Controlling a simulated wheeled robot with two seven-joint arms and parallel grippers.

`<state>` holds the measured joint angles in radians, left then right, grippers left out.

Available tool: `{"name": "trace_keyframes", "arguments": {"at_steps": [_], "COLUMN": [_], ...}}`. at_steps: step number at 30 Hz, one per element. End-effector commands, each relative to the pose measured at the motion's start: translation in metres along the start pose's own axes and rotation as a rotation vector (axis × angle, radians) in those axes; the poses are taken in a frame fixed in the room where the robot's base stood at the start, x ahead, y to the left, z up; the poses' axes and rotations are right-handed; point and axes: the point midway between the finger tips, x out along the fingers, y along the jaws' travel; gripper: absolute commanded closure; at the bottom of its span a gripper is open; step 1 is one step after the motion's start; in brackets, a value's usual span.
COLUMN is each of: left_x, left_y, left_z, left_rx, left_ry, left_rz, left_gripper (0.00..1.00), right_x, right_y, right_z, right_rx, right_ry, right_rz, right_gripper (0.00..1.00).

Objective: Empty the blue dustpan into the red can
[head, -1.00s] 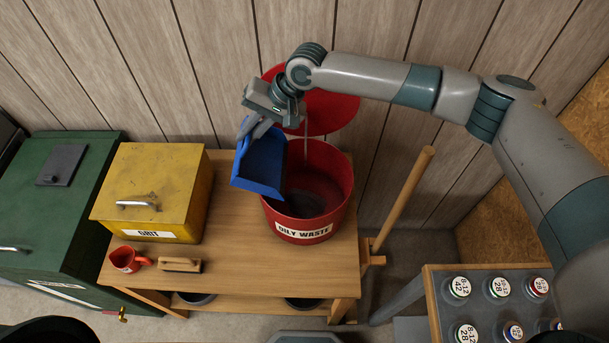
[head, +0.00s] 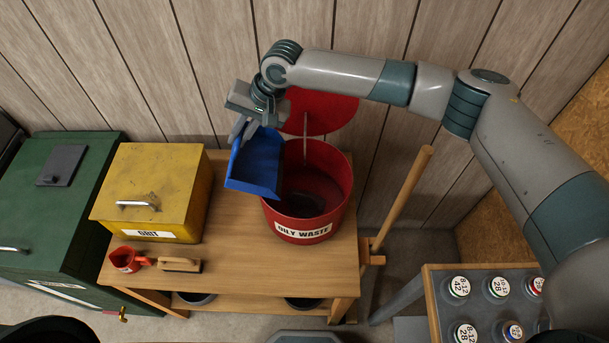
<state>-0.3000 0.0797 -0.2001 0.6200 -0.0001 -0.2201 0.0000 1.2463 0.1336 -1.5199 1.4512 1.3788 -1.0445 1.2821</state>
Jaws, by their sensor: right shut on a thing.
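The blue dustpan (head: 256,164) is tilted, with its lower edge beside the left rim of the red can. My right gripper (head: 240,130) is shut on the dustpan at its upper left end. The red can (head: 334,211), labelled OILY WASTE, stands on the wooden bench with its red lid (head: 325,112) open behind it. The inside of the can looks dark, and I cannot make out its contents. No debris shows clearly on the dustpan. My left gripper is not in view.
A yellow GRIT box (head: 150,185) stands left of the can on the wooden bench (head: 240,265). A wooden pole (head: 402,197) leans on the right. A green cabinet (head: 60,215) is far left.

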Motion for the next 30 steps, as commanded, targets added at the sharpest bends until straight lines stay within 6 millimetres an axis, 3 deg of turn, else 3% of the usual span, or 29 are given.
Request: {"name": "trace_keyframes", "arguments": {"at_steps": [1,17,30], "left_x": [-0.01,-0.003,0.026], "left_y": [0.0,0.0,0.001], "left_z": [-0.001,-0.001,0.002], "left_rx": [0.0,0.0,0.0], "left_ry": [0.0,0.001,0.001], "left_rz": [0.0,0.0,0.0], "left_gripper": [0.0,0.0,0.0], "right_x": [-0.005,0.038,0.078], "right_y": [-0.01,-0.037,-0.048], "right_z": [0.0,0.002,0.003], "right_rx": [-0.001,-0.002,-0.003], "right_ry": [0.0,-0.003,-0.01], "right_rz": [0.015,0.203,0.336], "right_gripper": [1.0,1.0,1.0]}}
